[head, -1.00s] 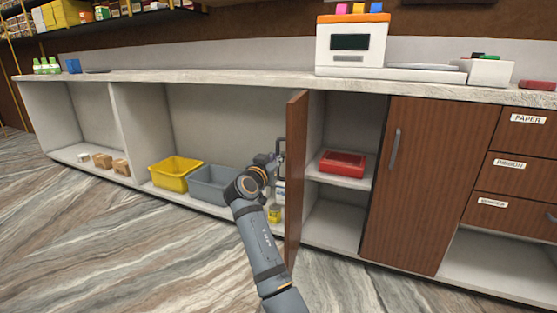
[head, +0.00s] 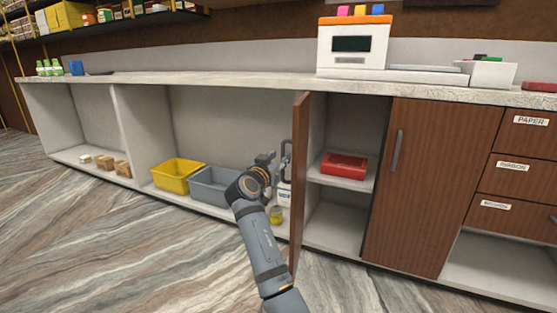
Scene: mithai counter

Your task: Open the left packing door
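The left packing door (head: 299,185), a brown wooden panel, stands swung out from the cabinet and is seen nearly edge-on. Behind it the compartment (head: 335,228) is open to view, with a red box (head: 344,163) on its shelf. The door's dark handle (head: 287,162) is on the face turned left. My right gripper (head: 278,160) is at this handle, small and partly hidden behind my own wrist. I cannot tell whether its fingers are closed on the handle or only beside it. My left gripper is not in view.
The right door (head: 428,185) is shut, beside labelled drawers (head: 516,176). Yellow (head: 177,178) and grey (head: 212,187) bins and a yellow-labelled jar (head: 276,215) stand in the open bay left of the door. The floor (head: 120,245) in front is clear.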

